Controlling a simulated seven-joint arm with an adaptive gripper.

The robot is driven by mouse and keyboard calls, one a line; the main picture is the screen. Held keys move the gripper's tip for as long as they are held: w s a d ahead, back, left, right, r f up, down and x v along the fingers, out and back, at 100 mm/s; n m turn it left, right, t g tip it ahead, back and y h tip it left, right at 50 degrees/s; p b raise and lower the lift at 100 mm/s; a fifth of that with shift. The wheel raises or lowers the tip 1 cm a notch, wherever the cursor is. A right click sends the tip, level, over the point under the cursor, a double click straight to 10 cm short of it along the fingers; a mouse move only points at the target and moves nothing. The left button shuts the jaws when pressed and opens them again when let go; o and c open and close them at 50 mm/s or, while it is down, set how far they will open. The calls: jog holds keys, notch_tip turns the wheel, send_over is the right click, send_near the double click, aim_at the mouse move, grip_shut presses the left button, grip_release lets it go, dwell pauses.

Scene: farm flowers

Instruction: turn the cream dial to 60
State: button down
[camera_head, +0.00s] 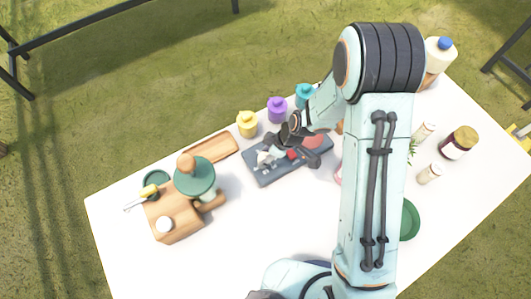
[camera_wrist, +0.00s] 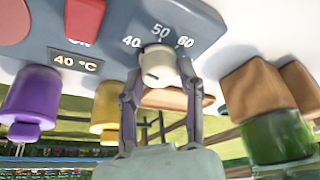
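The cream dial (camera_wrist: 157,70) sits on a grey control box (camera_wrist: 200,22) in the wrist view, below the marks 40, 50 and 60 (camera_wrist: 185,42). A small display (camera_wrist: 76,62) on the box reads 40 °C. My gripper (camera_wrist: 159,71) has its two fingers spread, one on each side of the dial. The fingertips are very close to it, but I cannot tell whether they touch. Which mark the dial points at is unclear. In the head view the box (camera_head: 258,174) lies on the white table, with my gripper (camera_head: 267,157) over its left part, hiding the dial.
The box carries a red switch (camera_wrist: 85,18) and a red disc (camera_wrist: 12,20). Yellow (camera_head: 247,125) and purple (camera_head: 278,110) jars stand behind it. The table front (camera_head: 270,225) is clear.

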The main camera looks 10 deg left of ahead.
jog(key=shift+m, duration=0.4)
jog(key=m+t, duration=0.2)
jog(key=m, duration=0.2)
jog(key=shift+s+m, duration=0.1)
jog(key=shift+m, duration=0.2)
jog(key=m, duration=0.2)
jog(key=m+t+h, duration=0.1)
jog(key=m, duration=0.1)
jog(key=shift+a+h, duration=0.1)
jog(key=shift+h, duration=0.2)
jog(key=m+h, duration=0.1)
jog(key=m, duration=0.2)
jog(key=m+t, duration=0.1)
jog(key=m, duration=0.1)
jog(key=shift+s+m+h, duration=0.1)
jog(key=shift+m+h, duration=0.3)
jog(key=m+h, duration=0.1)
jog(key=m, duration=0.3)
jog(key=shift+h, duration=0.3)
jog(key=shift+m, duration=0.4)
jog(key=c, duration=0.7)
grip_release()
jog(key=shift+a, duration=0.1)
